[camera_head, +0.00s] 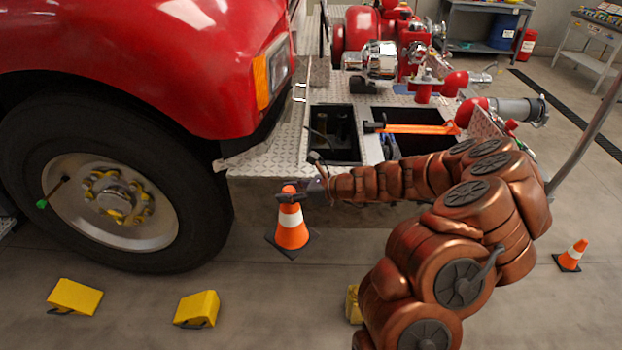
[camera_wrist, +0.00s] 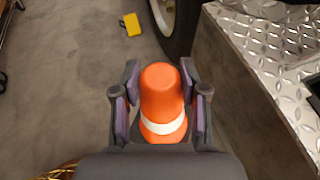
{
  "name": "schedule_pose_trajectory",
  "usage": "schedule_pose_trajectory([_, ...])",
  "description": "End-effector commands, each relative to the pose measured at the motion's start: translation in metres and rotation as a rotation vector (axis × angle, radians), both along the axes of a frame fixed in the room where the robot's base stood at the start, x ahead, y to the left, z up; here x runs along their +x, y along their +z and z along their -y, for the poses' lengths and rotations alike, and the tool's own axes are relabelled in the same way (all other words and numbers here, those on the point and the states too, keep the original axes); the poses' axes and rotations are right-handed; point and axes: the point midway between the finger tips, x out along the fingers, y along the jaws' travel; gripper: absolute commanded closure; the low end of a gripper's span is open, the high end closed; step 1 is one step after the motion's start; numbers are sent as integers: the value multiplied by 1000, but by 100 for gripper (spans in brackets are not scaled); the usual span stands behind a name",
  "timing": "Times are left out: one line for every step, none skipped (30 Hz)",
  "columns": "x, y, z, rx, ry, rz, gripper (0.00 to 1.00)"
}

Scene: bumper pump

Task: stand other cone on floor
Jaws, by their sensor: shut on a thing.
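An orange cone with a white band and dark square base (camera_head: 291,230) is held upright in front of the truck's bumper. My gripper (camera_head: 289,196) is shut on the cone near its top. In the wrist view the cone (camera_wrist: 161,95) sits between the two fingers of my gripper (camera_wrist: 160,100), its tip toward the camera. Its base is hidden there. Whether the base touches the floor is hard to tell; it looks raised.
The red truck's wheel (camera_head: 110,195) and diamond-plate bumper (camera_head: 270,160) are close behind the held cone. Yellow wheel chocks (camera_head: 75,297) and (camera_head: 197,309) lie on the floor at the left; another yellow block (camera_head: 353,304) is partly behind my arm. Floor below the cone is clear.

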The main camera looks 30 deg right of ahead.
Motion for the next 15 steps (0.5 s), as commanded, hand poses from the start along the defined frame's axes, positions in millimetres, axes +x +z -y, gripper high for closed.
schedule_pose_trajectory([1, -4, -9, 1, 21, -2, 100])
schedule_pose_trajectory([2, -6, -14, 1, 33, -2, 100])
schedule_pose_trajectory([3, -9, -20, 0, 48, -1, 100])
schedule_pose_trajectory([3, -11, -25, -1, 60, -1, 100])
schedule_pose_trajectory([3, -13, -29, 0, 71, -1, 100])
schedule_pose_trajectory([4, -16, -35, 0, 85, -1, 100])
schedule_pose_trajectory([4, -17, -39, 0, 96, -1, 100])
schedule_pose_trajectory([5, -19, -44, 1, 107, -1, 100])
schedule_pose_trajectory([5, -22, -49, 2, 119, -1, 100])
schedule_pose_trajectory([5, -24, -53, 2, 130, -2, 100])
schedule_pose_trajectory([5, -25, -57, 3, 141, -2, 100])
schedule_pose_trajectory([6, -28, -62, 2, 154, -1, 100])
schedule_pose_trajectory([6, -29, -66, 2, 163, -1, 100])
schedule_pose_trajectory([7, -31, -69, 1, 172, -2, 100])
schedule_pose_trajectory([7, -32, -73, 1, 182, 0, 100])
